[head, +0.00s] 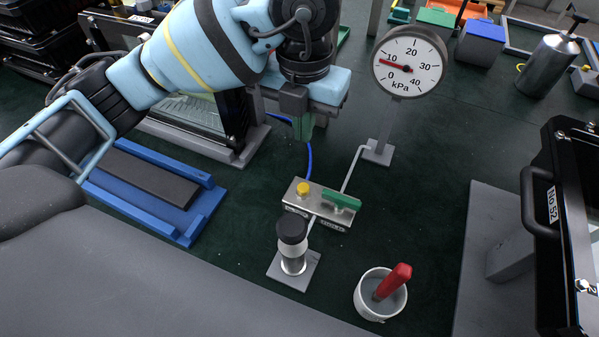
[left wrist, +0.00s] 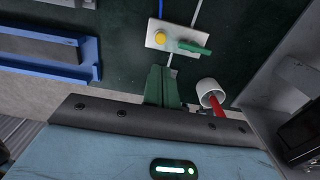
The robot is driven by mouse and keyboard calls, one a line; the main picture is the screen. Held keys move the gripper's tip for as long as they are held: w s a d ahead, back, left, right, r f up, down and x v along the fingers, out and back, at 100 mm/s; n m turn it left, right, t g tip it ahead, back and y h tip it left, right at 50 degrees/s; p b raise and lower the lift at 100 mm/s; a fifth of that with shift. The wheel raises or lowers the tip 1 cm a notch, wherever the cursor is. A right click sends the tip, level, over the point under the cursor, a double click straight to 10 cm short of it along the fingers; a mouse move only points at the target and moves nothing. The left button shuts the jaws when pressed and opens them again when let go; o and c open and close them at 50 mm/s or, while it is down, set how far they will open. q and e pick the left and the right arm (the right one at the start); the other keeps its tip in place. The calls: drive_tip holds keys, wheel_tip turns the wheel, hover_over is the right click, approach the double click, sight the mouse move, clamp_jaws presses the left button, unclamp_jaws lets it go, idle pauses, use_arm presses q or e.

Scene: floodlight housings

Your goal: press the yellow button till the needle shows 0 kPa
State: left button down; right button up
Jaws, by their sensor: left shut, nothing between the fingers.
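The yellow button (head: 303,188) sits on the left part of a beige valve block (head: 318,213); a green lever (head: 341,200) is on its right. The button also shows in the left wrist view (left wrist: 160,38). A round white gauge (head: 410,66) on a grey post stands behind; its red needle (head: 394,65) points left, close to the 10 mark. My left gripper (head: 303,134) is shut and empty, above and behind the block, apart from the button. Its green fingers show in the left wrist view (left wrist: 162,86). My right gripper is not in view.
A black-capped cylinder (head: 292,245) stands on a plate in front of the block. A white cup (head: 380,296) with a red-handled tool is at front right. A blue frame (head: 150,190) lies left; a black housing (head: 570,210) stands right. Blue and grey hoses run to the block.

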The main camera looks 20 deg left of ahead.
sight(303, 187)
use_arm(q)
drive_tip(key=shift+f, duration=0.1)
wheel_tip(303, 187, down, 14)
drive_tip(key=shift+r, duration=0.1)
idle(0.6)
